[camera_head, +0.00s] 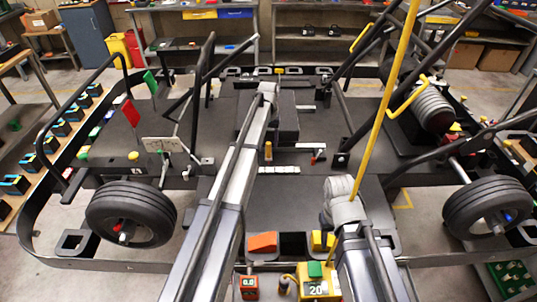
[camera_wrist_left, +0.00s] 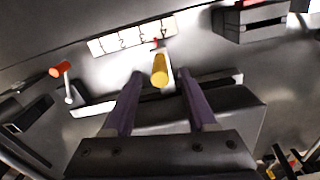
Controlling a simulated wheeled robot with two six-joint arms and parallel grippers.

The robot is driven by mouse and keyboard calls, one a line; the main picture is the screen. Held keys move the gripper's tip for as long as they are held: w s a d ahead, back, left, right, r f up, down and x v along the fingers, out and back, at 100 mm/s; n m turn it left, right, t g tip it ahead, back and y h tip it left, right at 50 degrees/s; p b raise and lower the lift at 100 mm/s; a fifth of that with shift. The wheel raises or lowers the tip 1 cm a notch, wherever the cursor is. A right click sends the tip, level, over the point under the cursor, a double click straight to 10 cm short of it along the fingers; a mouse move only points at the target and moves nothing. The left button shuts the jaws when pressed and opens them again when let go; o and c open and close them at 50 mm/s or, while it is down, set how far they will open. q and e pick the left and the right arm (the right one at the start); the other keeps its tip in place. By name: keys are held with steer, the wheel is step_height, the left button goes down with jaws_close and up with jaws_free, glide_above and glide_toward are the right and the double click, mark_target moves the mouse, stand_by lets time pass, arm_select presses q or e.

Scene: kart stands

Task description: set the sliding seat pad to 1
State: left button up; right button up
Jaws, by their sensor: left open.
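The seat pad's yellow upright handle (camera_head: 268,152) stands in the middle of the kart floor. In the left wrist view the yellow handle (camera_wrist_left: 160,70) lies between and just beyond the two purple fingertips of my left gripper (camera_wrist_left: 160,76). The fingers are open, with a gap on each side of the handle. A small red pointer (camera_wrist_left: 155,42) sits by the white number scale (camera_wrist_left: 132,37). The scale (camera_head: 279,170) also shows in the head view; its digits are too small to read surely. My left gripper is mostly masked by its arm in the head view.
A red-tipped lever (camera_head: 318,153) stands right of the handle; it also shows in the wrist view (camera_wrist_left: 62,68). A yellow pole (camera_head: 385,100) rises beside my right arm. Front wheels (camera_head: 130,215) and black frame tubes flank the floor. Coloured boxes (camera_head: 318,285) are at the front.

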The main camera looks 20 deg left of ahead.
mark_target(269, 150)
arm_select(q)
step_height(269, 150, down, 5)
steer(key=b, duration=0.4)
arm_select(e)
step_height(269, 150, down, 5)
steer(key=shift+f, duration=0.1)
arm_select(q)
steer(key=shift+c, duration=0.3)
jaws_close()
stand_by(0.6)
